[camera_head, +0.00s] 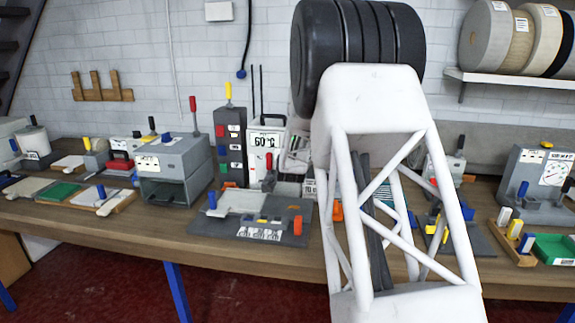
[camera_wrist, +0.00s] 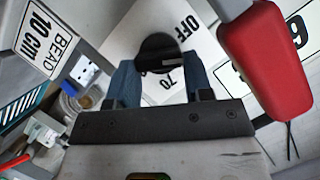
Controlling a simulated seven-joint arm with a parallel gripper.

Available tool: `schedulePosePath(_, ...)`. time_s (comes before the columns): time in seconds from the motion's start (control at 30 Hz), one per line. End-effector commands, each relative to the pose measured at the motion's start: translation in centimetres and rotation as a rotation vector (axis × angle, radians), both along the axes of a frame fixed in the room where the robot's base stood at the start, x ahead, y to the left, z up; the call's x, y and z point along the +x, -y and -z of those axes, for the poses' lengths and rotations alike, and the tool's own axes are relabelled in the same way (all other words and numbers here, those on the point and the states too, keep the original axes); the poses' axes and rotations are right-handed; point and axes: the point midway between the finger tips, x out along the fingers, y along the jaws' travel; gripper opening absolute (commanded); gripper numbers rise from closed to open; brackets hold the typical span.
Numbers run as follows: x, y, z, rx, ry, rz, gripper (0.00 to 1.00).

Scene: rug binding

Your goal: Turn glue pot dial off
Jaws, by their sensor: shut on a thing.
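In the wrist view, the glue pot dial has a black round knob (camera_wrist: 158,48) on a white face (camera_wrist: 192,52). The face carries the printed marks OFF and 70. OFF lies up and right of the knob, and 70 lies below it. My gripper (camera_wrist: 160,75) has its two blue-grey fingers on either side of the knob and is shut on it. The knob's pointer direction is hard to tell. In the head view, my white lattice arm hides the gripper and the dial.
A red handle (camera_wrist: 265,60) stands close to the right of my gripper in the wrist view. A grey block labelled BEAD 10 cm (camera_wrist: 48,42) is at the left.

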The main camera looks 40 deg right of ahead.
Motion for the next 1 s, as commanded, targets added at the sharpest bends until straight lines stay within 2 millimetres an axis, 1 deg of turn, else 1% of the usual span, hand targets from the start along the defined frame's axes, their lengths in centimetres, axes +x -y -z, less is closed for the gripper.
schedulePosePath(0.13, 0.0, 0.0, 0.0, 0.001, -0.001, -0.001, 0.23)
schedulePosePath(0.17, 0.0, 0.0, 0.0, 0.001, -0.001, -0.001, 0.50)
schedulePosePath(0.3, 0.0, 0.0, 0.0, 0.000, 0.000, 0.000, 0.71)
schedulePosePath(0.33, 0.0, 0.0, 0.0, 0.000, 0.000, 0.000, 0.72)
schedulePosePath(0.77, -0.2, -0.1, -0.1, 0.000, 0.000, 0.000, 0.72)
schedulePosePath(1.0, -1.3, -0.8, -0.6, -0.001, 0.001, 0.000, 0.72)
